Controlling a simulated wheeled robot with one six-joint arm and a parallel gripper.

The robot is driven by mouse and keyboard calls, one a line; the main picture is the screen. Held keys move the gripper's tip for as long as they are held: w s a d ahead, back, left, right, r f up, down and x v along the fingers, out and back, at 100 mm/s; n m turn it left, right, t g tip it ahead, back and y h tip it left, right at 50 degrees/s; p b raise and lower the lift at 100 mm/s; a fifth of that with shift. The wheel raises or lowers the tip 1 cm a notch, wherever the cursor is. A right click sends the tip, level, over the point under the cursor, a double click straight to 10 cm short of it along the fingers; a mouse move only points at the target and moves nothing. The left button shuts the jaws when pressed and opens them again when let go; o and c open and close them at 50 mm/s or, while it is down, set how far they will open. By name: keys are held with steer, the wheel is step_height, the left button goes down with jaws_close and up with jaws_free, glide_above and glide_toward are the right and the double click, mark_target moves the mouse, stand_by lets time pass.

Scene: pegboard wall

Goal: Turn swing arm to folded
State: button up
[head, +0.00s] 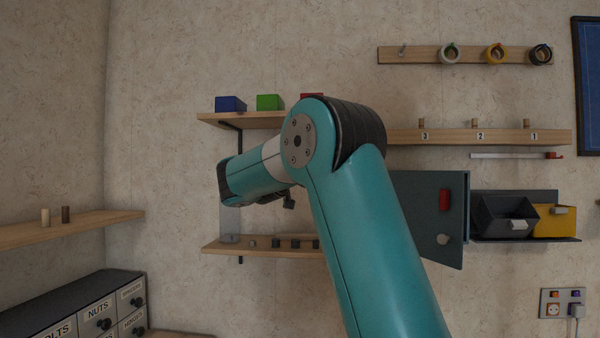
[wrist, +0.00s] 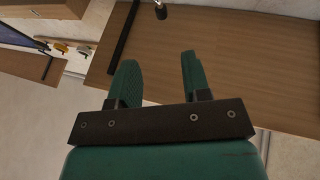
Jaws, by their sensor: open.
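A thin pale bar (head: 508,156) with a red piece (head: 555,155) at its right end lies level under the numbered peg rail in the head view. It may be the swing arm; I cannot tell for sure. My gripper (wrist: 158,72) shows in the wrist view with its two green fingers apart and nothing between them. A wooden board (wrist: 225,60) lies beyond the fingers. In the head view my gripper is hidden by my arm, near the shelves at left of centre, well away from the bar.
The numbered peg rail (head: 505,137) and a hook rail with rings (head: 465,55) are on the wall at right. A dark cabinet door (head: 425,215) and bins (head: 505,215) are below. A shelf with coloured boxes (head: 240,120) is near my arm.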

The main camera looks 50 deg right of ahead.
steer(key=shift+v, duration=0.85)
steer(key=shift+s+d+r+m, duration=0.1)
steer(key=shift+d+r+m, duration=0.05)
steer(key=shift+m, duration=0.15)
steer(key=c, duration=0.6)
steer(key=s+m+t+y, duration=0.1)
steer(key=m, duration=0.1)
steer(key=s+d+r+m+t+p, duration=0.1)
steer(key=s+d+m+y+p, duration=0.1)
steer(key=m, duration=0.1)
steer(key=shift+s+d+r+m+t+y, duration=0.15)
steer(key=shift+s+r+m+t+y, duration=0.15)
steer(key=shift+t, duration=0.1)
jaws_close()
steer(key=w+d+r+m+t+y+p, duration=0.1)
steer(key=w+d+m+t+y+p, duration=0.2)
steer(key=p, duration=0.8)
steer(key=w+d+m, duration=0.2)
steer(key=d+m, duration=0.2)
steer(key=d, duration=0.1)
steer(key=shift+d+y, duration=0.3)
steer(key=shift+d, duration=0.1)
